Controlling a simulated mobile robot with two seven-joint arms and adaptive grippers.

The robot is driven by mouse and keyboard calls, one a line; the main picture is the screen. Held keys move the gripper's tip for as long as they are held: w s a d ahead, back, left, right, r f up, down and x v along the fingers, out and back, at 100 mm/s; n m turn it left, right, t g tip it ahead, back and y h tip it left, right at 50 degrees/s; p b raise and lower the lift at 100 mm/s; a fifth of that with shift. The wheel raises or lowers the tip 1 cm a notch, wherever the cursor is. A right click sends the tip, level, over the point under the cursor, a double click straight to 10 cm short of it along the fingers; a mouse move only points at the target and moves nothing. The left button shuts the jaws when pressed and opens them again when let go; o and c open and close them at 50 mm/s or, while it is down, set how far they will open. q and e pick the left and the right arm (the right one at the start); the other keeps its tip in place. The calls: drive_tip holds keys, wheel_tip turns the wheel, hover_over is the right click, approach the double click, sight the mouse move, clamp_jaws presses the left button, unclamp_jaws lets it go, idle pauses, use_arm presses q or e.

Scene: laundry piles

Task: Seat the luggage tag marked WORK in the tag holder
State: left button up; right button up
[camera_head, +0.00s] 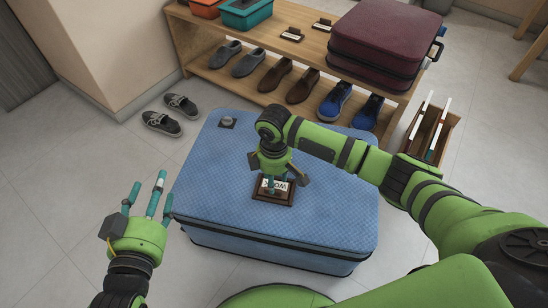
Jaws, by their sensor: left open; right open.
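The white tag marked WORK (279,186), its lettering upside down in view, lies at a brown framed holder (274,201) on top of the blue suitcase (325,195). The tag appears within the frame's outline; I cannot tell whether it lies flat inside. My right gripper (272,178) is open, pointing down just over the tag, with its fingers around it and hiding part of it. Whether a finger touches the tag is unclear. My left gripper (150,200) is open and empty, left of the suitcase, fingers pointing up the picture.
A small grey knob-like piece (227,122) sits at the suitcase's far left corner. Behind stands a wooden bench (240,38) with shoes, bins, small labelled pieces (292,35) and a maroon suitcase (385,38). Grey slippers (163,123) lie on the floor. A wooden rack (430,135) stands right.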

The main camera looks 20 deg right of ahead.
wheel_tip(320, 180, up, 4)
drive_tip(key=shift+p, duration=0.65)
drive_tip(key=s+a+m+t+y+p, duration=0.1)
drive_tip(key=s+a+m+t+y, duration=0.2)
drive_tip(key=s+a, duration=0.55)
use_arm(q)
drive_tip(key=s+a+f+n+g+y, duration=0.1)
drive_tip(key=s+a+f+g+y, duration=0.2)
drive_tip(key=s+a+f+g, duration=0.3)
drive_tip(key=s+f+g, duration=0.4)
drive_tip(key=s+f, duration=0.1)
drive_tip(key=f, duration=0.2)
drive_tip(key=shift+a, duration=0.2)
use_arm(e)
drive_tip(key=s+d+r+m+t+h, duration=0.1)
drive_tip(key=s+d+m+t+h, duration=0.1)
drive_tip(key=s+d+m, duration=0.4)
drive_tip(key=s+d, duration=0.4)
drive_tip(key=d, duration=0.3)
drive_tip(key=shift+d+r+m, duration=0.2)
drive_tip(key=shift+r+m, duration=0.1)
drive_tip(key=shift+m, duration=0.1)
use_arm(q)
drive_tip(key=shift+w+p, duration=0.1)
drive_tip(key=shift+p, duration=0.35)
